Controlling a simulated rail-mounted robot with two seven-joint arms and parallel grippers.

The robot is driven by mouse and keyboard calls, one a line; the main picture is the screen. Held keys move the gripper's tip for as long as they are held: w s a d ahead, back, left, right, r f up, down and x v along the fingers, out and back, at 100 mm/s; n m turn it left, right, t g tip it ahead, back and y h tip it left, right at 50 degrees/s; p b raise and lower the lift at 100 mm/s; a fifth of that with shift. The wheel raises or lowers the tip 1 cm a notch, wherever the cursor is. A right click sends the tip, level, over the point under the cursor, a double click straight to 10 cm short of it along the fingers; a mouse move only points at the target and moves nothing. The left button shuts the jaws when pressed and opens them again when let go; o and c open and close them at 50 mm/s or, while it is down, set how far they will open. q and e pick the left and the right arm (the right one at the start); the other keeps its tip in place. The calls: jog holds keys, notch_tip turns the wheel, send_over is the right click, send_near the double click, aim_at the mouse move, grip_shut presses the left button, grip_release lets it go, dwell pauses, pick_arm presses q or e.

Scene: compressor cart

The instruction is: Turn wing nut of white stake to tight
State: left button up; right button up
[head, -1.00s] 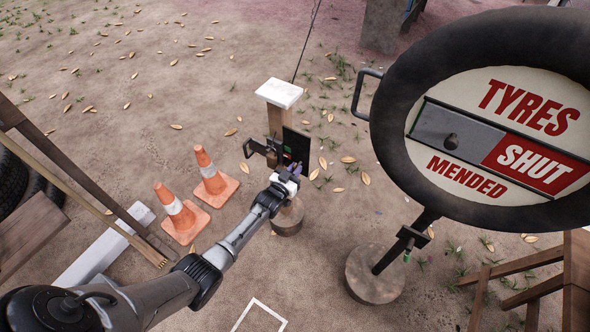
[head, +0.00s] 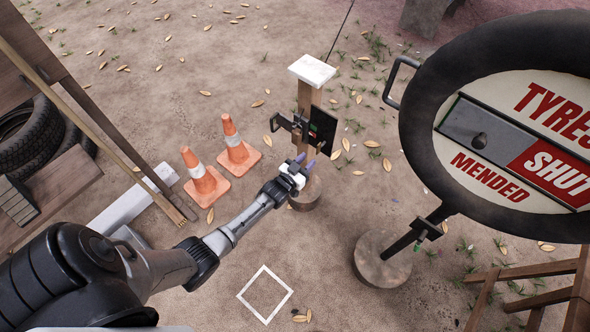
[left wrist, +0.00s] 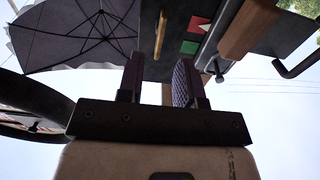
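The white stake is a wooden post with a white top (head: 312,70), standing upright on a round base. A dark panel (head: 323,130) with small red and green marks is mounted on it; these marks show larger in the left wrist view (left wrist: 190,47). My left gripper (head: 305,160) is just below the panel in the head view, its purple-padded fingers pointing up toward it. In the left wrist view the fingers (left wrist: 158,75) are apart, with a narrow tan piece seen in the gap. I cannot clearly make out the wing nut. My right gripper is not in view.
Two orange cones (head: 234,143) (head: 203,178) stand left of the stake. A large round tyre sign (head: 430,110) on a stand is to the right. Tyres (head: 28,135) and timber lie at left. An umbrella (left wrist: 75,35) shows in the left wrist view.

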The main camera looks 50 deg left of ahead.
pick_arm(q)
jog(key=s+p, duration=0.1)
jog(key=s, duration=0.5)
jog(key=shift+s+d, duration=0.3)
jog(key=shift+d, duration=0.15)
jog(key=shift+f, duration=0.1)
notch_tip(320, 180, down, 6)
jog(key=s+g, duration=0.1)
jog(key=g, duration=0.4)
jog(key=s+d+r+m+g+h, duration=0.1)
jog(key=s+d+r+g, duration=0.4)
jog(key=s+r, duration=0.4)
jog(key=s+d+r+m+g+h, duration=0.1)
jog(key=s+d+r+m+g, duration=0.1)
jog(key=s+d+r, duration=0.65)
jog(key=s+d+g+p, duration=0.1)
jog(key=s+d+g, duration=0.1)
jog(key=s, duration=0.7)
notch_tip(320, 180, up, 38)
jog(key=p, duration=3.8)
jog(key=shift+w+a+f, duration=0.2)
jog(key=shift+w+f, duration=0.05)
jog(key=shift+w, duration=0.05)
